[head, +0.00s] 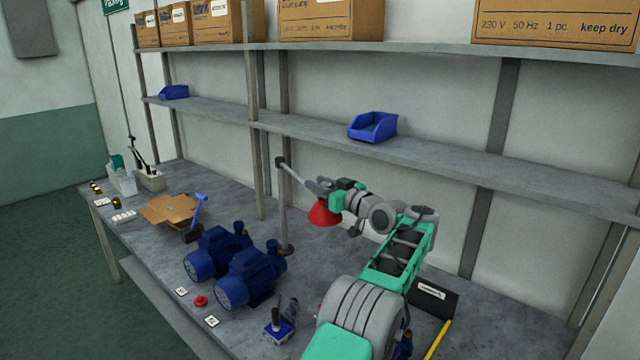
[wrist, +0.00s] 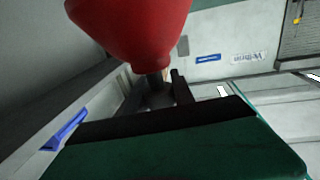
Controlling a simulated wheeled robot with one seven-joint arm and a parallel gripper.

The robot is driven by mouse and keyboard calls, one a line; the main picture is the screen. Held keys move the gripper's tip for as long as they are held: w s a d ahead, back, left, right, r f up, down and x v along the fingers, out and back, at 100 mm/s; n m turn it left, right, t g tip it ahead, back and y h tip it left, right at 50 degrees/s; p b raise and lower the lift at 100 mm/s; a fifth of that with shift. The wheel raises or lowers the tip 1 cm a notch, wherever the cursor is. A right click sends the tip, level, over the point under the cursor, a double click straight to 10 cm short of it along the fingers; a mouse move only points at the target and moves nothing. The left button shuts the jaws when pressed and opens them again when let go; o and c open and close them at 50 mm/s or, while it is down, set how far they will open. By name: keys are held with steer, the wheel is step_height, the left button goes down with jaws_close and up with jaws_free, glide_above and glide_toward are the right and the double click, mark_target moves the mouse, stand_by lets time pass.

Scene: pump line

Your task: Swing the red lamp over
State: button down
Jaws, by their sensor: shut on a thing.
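The red lamp's shade (head: 325,214) hangs over the bench at the end of a grey swing arm on an upright grey post (head: 283,205). My gripper (head: 324,187) is at the lamp's head, just above the shade. In the wrist view the red shade (wrist: 130,28) fills the top left, and the dark fingers of my gripper (wrist: 158,88) are shut around the narrow neck below it. The exact contact is partly hidden behind the shade and the dark gripper body.
Two blue pumps (head: 245,276) stand on the bench (head: 150,240) left of the post. A blue-handled tool and an open carton (head: 170,208) lie behind them. A shelf (head: 440,160) with a blue bin (head: 372,127) runs along the wall behind the lamp.

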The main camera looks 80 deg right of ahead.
steer(key=shift+w, duration=0.15)
steer(key=c, duration=1.1)
jaws_free()
steer(key=shift+w, duration=0.1)
steer(key=shift+o, duration=0.2)
steer(key=b+v, duration=0.2)
steer(key=v, duration=0.6)
steer(key=shift+b, duration=0.35)
